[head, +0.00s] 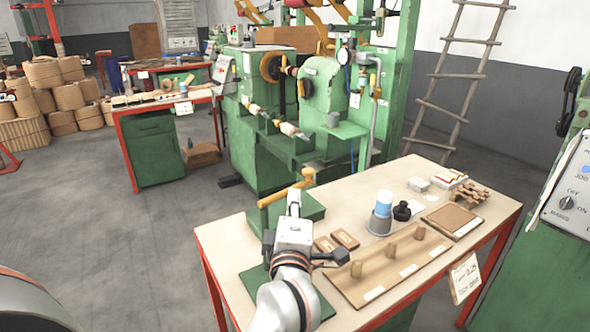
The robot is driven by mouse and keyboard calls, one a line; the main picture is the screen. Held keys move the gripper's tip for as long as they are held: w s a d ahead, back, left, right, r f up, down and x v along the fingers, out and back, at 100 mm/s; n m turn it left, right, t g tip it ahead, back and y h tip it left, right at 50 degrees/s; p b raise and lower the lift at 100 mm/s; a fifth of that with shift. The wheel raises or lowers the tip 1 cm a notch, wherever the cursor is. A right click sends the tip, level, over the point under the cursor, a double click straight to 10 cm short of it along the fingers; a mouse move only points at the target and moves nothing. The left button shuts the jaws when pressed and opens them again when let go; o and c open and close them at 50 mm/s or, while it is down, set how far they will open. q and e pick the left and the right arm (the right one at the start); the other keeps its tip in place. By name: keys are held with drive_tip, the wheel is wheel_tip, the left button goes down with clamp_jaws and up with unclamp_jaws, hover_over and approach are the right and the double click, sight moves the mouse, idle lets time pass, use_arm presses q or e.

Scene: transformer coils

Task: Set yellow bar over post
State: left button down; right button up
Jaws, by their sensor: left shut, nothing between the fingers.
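A yellow bar (273,199) lies roughly level over a green block (314,208) at the left end of the near table. My right gripper is not in view.
On the near table (345,205), a wooden board (376,276) bears three short pegs, beside two small brown blocks (345,239). A blue-and-white container (384,203), a black knob-like object (402,211) and a brown tray (452,222) stand right. A green machine (265,130) stands behind.

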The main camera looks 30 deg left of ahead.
sight(296, 185)
use_arm(q)
drive_tip(key=shift+w, duration=0.25)
drive_tip(key=x, duration=0.9)
drive_tip(key=shift+w+a+r, duration=0.1)
drive_tip(key=shift+w+a, duration=0.1)
drive_tip(key=shift+w, duration=0.25)
